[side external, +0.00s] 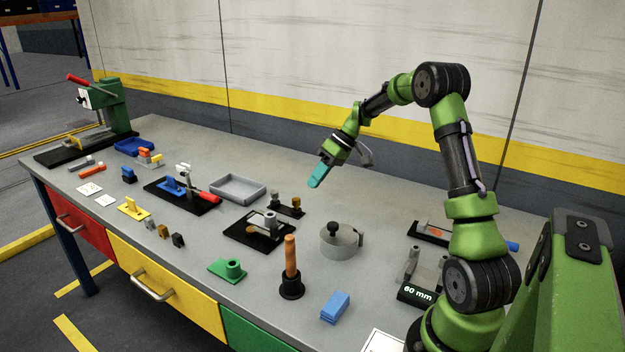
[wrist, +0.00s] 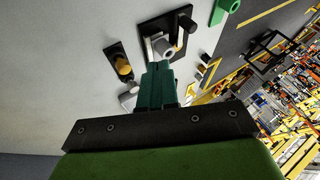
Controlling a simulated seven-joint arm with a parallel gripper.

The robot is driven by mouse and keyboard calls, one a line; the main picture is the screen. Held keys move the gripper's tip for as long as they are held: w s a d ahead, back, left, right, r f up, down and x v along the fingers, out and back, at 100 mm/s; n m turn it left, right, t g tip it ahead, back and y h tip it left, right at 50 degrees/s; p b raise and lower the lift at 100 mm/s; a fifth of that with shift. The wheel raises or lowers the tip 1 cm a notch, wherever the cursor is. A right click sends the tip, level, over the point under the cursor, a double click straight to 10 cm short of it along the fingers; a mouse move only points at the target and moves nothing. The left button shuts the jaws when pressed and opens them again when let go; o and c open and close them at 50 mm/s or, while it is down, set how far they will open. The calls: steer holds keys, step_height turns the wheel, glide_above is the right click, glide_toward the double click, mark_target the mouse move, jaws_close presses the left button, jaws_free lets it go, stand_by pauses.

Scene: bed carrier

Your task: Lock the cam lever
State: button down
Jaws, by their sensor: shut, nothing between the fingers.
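My gripper (side external: 318,177) is shut and empty, held in the air above the back of the bench. Its teal fingers are pressed together in the wrist view (wrist: 157,85). Below it, towards the front, a black base plate (side external: 238,229) carries a grey cylindrical fixture (side external: 270,219) with a dark bar; this looks like the cam lever fixture, but I cannot tell its lever position. In the wrist view the plate (wrist: 152,27) and grey fixture (wrist: 163,46) lie just beyond the fingertips, apart in the side view. The fingers hide part of the fixture's near side.
A small black block with brass-coloured knobs (side external: 287,208) stands close behind the plate. A grey tray (side external: 238,188), a red-handled clamp (side external: 208,197), a round grey pot (side external: 341,242) and an orange upright handle (side external: 291,257) surround it. Clear bench lies behind the tray.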

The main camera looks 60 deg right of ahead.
steer(key=shift+a+n, duration=0.15)
steer(key=shift+n, duration=0.35)
steer(key=x, duration=0.9)
steer(key=shift+w+a+f, duration=0.1)
steer(key=shift+a+f, duration=0.15)
steer(key=shift+a, duration=2.1)
steer(key=shift+a, duration=0.1)
